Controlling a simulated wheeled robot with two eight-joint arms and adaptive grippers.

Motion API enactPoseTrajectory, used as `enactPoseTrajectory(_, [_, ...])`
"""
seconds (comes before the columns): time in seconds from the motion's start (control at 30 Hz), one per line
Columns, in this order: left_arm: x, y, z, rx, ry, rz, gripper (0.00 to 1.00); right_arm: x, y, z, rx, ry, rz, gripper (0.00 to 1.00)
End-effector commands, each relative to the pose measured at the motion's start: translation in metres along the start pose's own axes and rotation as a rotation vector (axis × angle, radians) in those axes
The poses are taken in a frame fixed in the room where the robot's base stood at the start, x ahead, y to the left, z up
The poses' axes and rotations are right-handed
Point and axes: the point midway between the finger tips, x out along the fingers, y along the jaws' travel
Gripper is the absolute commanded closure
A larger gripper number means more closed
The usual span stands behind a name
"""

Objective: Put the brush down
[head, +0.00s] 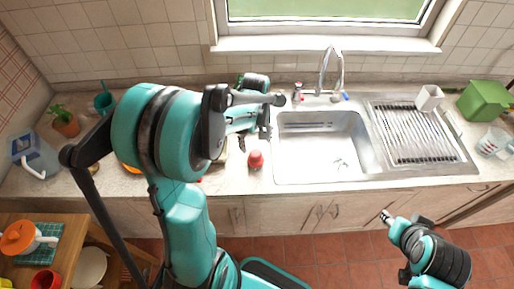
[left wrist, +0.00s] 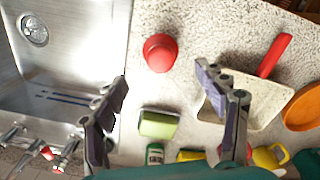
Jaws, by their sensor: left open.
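My left gripper (head: 268,117) is over the counter just left of the sink. In the left wrist view its fingers (left wrist: 163,85) are spread wide with nothing between them. I cannot identify a brush for certain. A small rounded red object (left wrist: 160,52) stands on the counter ahead of the fingers, apart from them; it also shows in the head view (head: 256,159). A red handle-like bar (left wrist: 275,55) lies beside a pale tray or box (left wrist: 267,101), beyond the right finger. My right gripper (head: 387,216) is low in front of the cabinets, its fingers too small to judge.
The steel sink (head: 320,160) is right of my left gripper, with the tap (head: 330,70) behind. A green sponge-like block (left wrist: 158,124), a green bottle (left wrist: 155,153) and an orange round item (left wrist: 302,108) are near the left gripper. A drying rack (head: 410,135) is right of the sink.

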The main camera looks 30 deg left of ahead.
Motion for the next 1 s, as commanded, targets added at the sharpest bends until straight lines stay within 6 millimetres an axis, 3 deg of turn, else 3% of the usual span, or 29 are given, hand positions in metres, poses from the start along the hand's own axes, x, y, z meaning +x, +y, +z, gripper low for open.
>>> enactPoseTrajectory(0.17, [-0.027,-0.001,0.019,0.109,0.049,0.044,0.28,0.0,0.0,0.0,0.0,0.0,0.0,0.6])
enactPoseTrajectory(0.3, [-0.061,-0.005,0.051,0.309,0.149,0.12,0.28,0.0,0.0,0.0,0.0,0.0,0.0,0.6])
enactPoseTrajectory(0.5, [-0.095,-0.018,0.101,0.623,0.33,0.223,0.28,0.0,0.0,0.0,0.0,0.0,0.0,0.6])
enactPoseTrajectory(0.73, [-0.106,-0.031,0.138,0.884,0.506,0.29,0.28,0.0,0.0,0.0,0.0,0.0,0.0,0.6])
enactPoseTrajectory(1.0, [-0.107,-0.034,0.148,0.966,0.569,0.307,0.28,0.0,0.0,0.0,0.0,0.0,0.0,0.6])
